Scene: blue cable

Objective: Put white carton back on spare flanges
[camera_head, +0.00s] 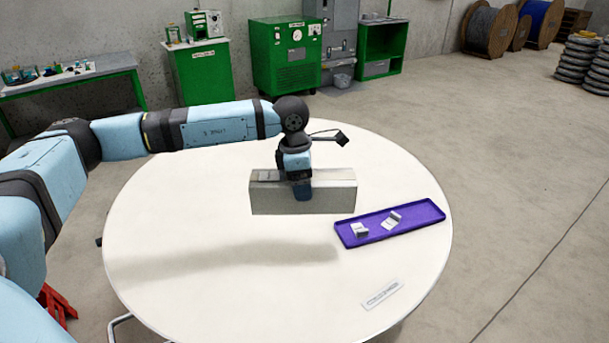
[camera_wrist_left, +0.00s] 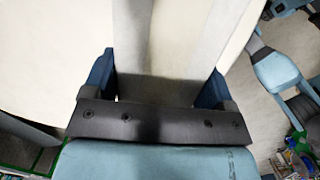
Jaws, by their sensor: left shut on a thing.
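A long, pale grey-white box (camera_head: 335,196), the only large carton-like thing in view, is near the middle of the round table. My left gripper (camera_head: 302,192) points down over its middle and is shut on it, with one dark blue finger against the front face. In the left wrist view the fingers (camera_wrist_left: 157,88) stand on either side of a grey surface. I cannot tell whether the box rests on the table or hangs just above it. A white label strip (camera_head: 382,294) lies at the table's front right; its text is too small to read. My right gripper is not in view.
A purple tray (camera_head: 412,226) with two small white pieces (camera_head: 376,225) lies just right of the box. The round white table (camera_head: 160,225) is clear at left and front. Green cabinets (camera_head: 287,55) and a bench stand by the back wall, away from the table.

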